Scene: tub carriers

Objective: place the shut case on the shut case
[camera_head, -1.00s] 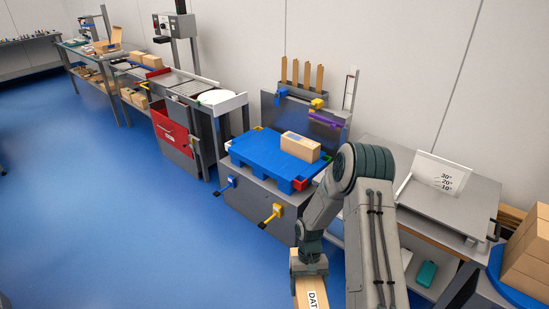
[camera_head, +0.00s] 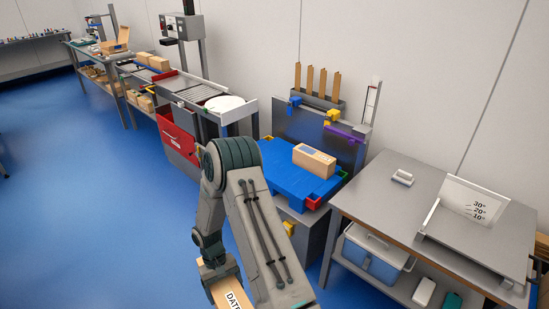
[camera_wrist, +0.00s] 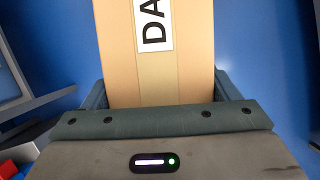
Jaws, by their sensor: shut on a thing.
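My gripper (camera_head: 222,275) is shut on a cardboard case (camera_head: 230,293) with a white label reading "DAT…", low at the bottom of the head view. In the wrist view the held case (camera_wrist: 182,75) sits between the two fingers, its top with tape and label facing the camera; its far end is out of frame. Another shut cardboard case (camera_head: 315,161) lies on the blue pallet (camera_head: 275,174) on a grey stand, well behind and to the right of my gripper.
A conveyor with a red bin (camera_head: 178,138) is at the left. Blue floor (camera_head: 90,200) is open at left.

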